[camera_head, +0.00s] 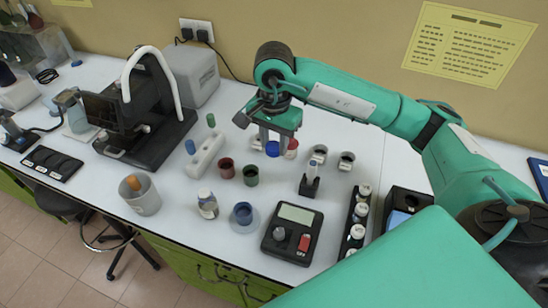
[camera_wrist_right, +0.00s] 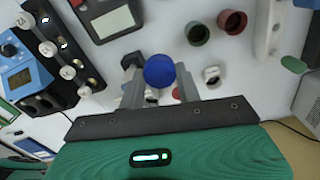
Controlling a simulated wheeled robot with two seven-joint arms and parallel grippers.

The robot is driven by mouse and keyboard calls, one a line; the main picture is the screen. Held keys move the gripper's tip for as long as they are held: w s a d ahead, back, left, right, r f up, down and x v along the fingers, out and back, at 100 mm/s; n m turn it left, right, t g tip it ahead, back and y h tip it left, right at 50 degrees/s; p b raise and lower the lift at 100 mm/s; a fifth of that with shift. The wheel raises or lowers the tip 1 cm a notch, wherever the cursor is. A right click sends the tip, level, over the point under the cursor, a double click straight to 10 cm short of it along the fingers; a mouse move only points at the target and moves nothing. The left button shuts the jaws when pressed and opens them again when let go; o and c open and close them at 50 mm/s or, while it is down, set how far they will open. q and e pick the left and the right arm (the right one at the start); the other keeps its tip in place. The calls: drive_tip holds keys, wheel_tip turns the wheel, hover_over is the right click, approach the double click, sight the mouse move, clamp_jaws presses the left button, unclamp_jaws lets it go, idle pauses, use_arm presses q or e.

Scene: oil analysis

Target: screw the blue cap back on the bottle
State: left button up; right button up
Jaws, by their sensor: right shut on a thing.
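The blue cap (camera_head: 272,149) is between the two fingers of my right gripper (camera_head: 274,146), toward the back of the table. In the right wrist view the blue cap (camera_wrist_right: 160,71) shows as a round blue disc between the fingertips (camera_wrist_right: 160,80), and the gripper is shut on it. What lies directly beneath the cap is hidden. A small labelled bottle (camera_head: 208,206) stands upright at the front of the table, left of and nearer than the gripper. I cannot tell whether it is the task's bottle. My left gripper is not in view.
A red cup (camera_head: 226,168) and a green cup (camera_head: 250,175) stand left of the gripper. A scale (camera_head: 292,232), a blue cup (camera_head: 242,214), a grey beaker (camera_head: 140,195) and a rack of white-capped vials (camera_head: 356,232) are nearer. A black machine (camera_head: 150,115) stands left.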

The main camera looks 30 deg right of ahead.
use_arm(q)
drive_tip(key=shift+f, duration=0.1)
use_arm(e)
drive_tip(key=shift+r, duration=0.55)
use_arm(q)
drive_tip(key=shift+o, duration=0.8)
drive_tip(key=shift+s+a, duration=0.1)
